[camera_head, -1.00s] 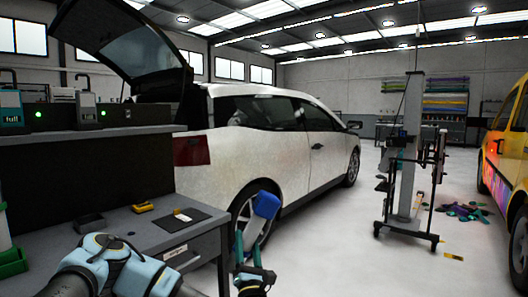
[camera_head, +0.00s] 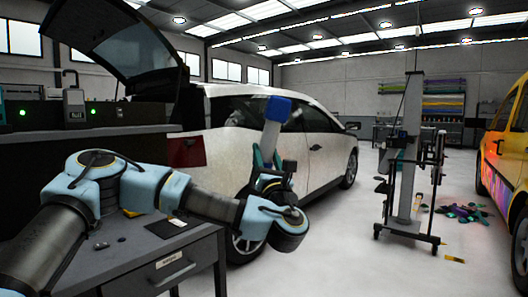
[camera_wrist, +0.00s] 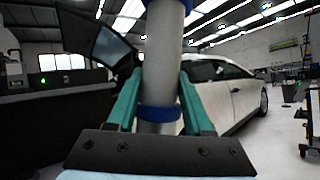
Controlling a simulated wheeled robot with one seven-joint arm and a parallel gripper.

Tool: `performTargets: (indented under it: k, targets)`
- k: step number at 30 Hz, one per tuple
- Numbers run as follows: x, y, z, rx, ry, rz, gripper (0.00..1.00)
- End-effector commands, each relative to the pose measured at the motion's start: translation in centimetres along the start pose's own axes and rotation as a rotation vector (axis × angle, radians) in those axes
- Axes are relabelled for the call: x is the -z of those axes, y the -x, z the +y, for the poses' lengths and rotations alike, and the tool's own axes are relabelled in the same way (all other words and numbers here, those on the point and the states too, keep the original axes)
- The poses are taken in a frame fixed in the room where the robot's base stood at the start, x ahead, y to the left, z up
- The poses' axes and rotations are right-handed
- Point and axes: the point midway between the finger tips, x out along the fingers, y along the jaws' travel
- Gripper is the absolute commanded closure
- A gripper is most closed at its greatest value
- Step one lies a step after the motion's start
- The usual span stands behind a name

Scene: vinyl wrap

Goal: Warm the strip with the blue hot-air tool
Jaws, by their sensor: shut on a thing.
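The blue hot-air tool (camera_head: 276,119) is held up in front of the white car, with its blue end on top and its grey body below. It also shows in the wrist view (camera_wrist: 162,70) as a grey cylinder with a blue band. My gripper (camera_head: 263,158) is shut on its grey body, and the green fingers (camera_wrist: 159,103) press it from both sides. The tool leans slightly in the head view. I cannot make out the strip in these frames.
A grey workbench (camera_head: 130,262) with a drawer stands at the lower left under my arm. The white car (camera_head: 325,135) with its hatch raised is behind the tool. A wheeled stand (camera_head: 408,205) and a yellow van (camera_head: 505,150) are on the right.

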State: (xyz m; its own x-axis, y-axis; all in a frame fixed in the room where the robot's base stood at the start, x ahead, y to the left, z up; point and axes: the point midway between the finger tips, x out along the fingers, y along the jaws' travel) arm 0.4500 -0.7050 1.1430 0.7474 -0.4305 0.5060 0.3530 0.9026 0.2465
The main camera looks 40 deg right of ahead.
Motion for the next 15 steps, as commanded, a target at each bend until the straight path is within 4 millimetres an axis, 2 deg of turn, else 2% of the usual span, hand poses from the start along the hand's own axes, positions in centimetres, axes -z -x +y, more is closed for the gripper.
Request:
performTargets:
  k: [2,5,15]
  targets:
    - [-0.7,-0.5,0.4,-0.001,0.005,-0.002,1.0]
    - [-0.6,-1.0,0.9,-0.002,0.004,-0.001,1.0]
    - [2.2,-4.4,3.7,-0.003,0.003,0.0,1.0]
